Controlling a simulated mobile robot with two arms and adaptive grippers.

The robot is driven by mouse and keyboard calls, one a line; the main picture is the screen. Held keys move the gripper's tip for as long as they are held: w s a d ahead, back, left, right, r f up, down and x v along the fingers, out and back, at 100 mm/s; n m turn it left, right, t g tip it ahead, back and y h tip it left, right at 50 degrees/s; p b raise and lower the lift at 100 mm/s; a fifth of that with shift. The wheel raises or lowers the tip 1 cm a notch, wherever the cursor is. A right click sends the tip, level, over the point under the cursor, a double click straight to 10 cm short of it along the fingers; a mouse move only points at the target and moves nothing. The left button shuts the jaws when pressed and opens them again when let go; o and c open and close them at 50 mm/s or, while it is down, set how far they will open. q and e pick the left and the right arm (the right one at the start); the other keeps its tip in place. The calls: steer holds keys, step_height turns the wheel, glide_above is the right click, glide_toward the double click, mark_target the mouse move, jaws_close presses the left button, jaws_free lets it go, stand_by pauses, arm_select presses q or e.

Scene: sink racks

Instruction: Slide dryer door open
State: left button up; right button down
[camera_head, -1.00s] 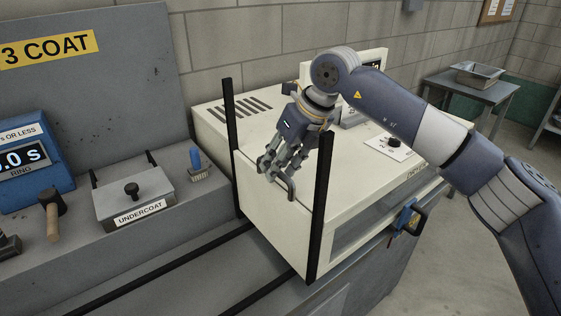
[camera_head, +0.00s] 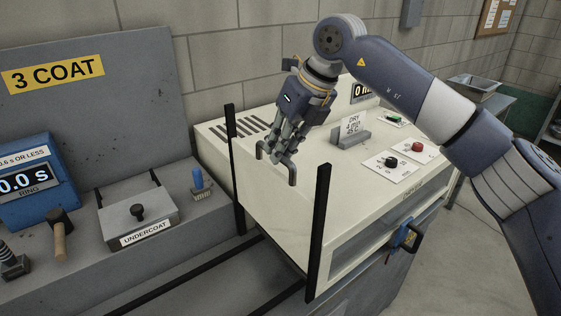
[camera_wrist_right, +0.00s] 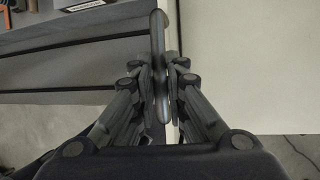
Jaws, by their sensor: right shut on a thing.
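The dryer (camera_head: 300,200) is a cream box with two upright black rails at its left end. A pale door panel (camera_wrist_right: 265,75) fills the right side of the right wrist view, with its edge beside the fingers. My right gripper (camera_head: 277,165) is over the dryer's left end, between the rails in the picture. It is shut on a grey curved door handle (camera_head: 291,172), which shows as an upright bar (camera_wrist_right: 159,60) between the fingers in the right wrist view. In the head view I cannot clearly tell the door's edges from the cream body. My left gripper is not in view.
A dry-time sign (camera_head: 352,132) and red and black knobs are on the dryer's top. Free space lies above it.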

step_height(320, 180, up, 8)
steer(key=p, duration=0.3)
steer(key=c, duration=1.6)
jaws_free()
steer(key=shift+f, duration=0.1)
steer(key=v, duration=1.2)
